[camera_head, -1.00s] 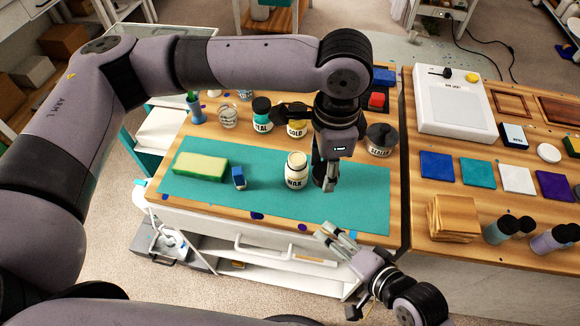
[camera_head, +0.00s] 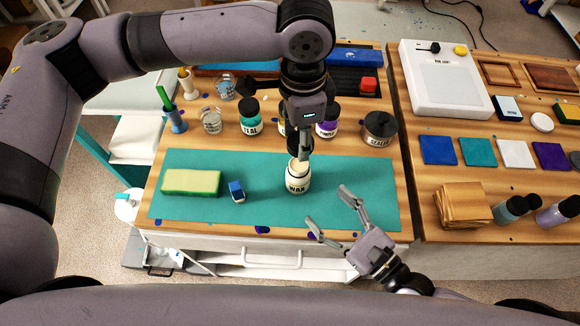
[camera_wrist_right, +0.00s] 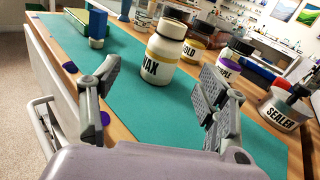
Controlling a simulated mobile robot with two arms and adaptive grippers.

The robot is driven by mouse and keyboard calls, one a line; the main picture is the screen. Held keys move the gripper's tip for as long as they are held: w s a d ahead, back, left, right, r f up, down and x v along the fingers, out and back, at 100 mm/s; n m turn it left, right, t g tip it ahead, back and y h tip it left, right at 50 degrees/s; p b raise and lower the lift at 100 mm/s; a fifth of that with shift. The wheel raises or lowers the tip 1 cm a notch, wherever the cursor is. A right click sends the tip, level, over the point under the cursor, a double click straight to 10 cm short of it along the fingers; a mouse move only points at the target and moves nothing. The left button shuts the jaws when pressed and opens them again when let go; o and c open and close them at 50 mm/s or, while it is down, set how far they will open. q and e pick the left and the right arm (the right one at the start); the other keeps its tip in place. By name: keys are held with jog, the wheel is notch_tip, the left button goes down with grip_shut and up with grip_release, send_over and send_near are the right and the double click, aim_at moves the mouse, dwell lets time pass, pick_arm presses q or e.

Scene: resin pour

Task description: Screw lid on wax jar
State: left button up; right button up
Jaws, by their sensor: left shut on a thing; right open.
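The wax jar (camera_head: 297,183), cream with a WAX label, stands upright on the teal mat (camera_head: 250,210). My right gripper (camera_head: 328,207) is open and empty, in front and to the right of the jar. In its wrist view the jar stands beyond the parted fingers (camera_wrist_right: 160,78).
The mat's right side is clear.

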aim_at(305, 180)
jog(key=shift+w+d+m+t, duration=0.1)
jog(key=shift+d+m+t, duration=0.25)
jog(key=shift+m, duration=0.25)
jog(key=x, duration=1.2)
jog(key=shift+f, duration=0.2)
jog(key=shift+c, duration=0.4)
grip_shut()
